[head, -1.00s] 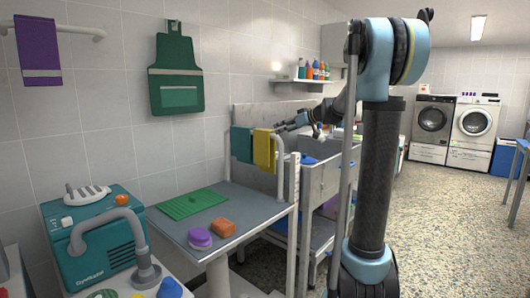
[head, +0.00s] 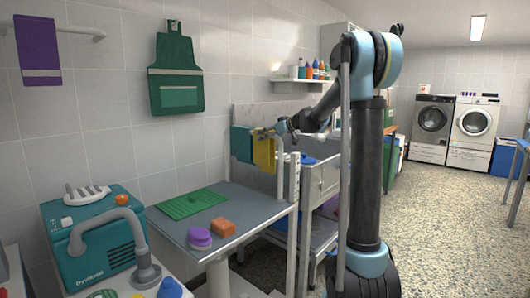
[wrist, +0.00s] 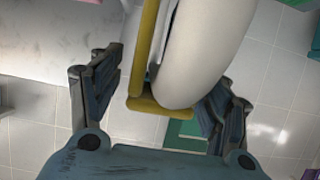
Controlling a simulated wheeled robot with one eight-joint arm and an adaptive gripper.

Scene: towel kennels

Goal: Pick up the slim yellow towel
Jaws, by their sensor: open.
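The slim yellow towel (head: 264,152) hangs over a pale rail beside a teal towel (head: 241,143). My gripper (head: 268,133) is at the upper part of the yellow towel in the head view and covers a little of it. In the wrist view my gripper (wrist: 160,88) is open, with one finger on each side. The yellow towel (wrist: 147,45) shows there edge-on as a narrow folded strip between the fingers, against the thick white rail (wrist: 205,50). The fingers do not visibly pinch it.
Below the towels is a grey-topped table (head: 238,205) with a green mat (head: 193,203), a purple brush (head: 199,239) and an orange block (head: 222,228). A green apron (head: 176,75) hangs on the wall.

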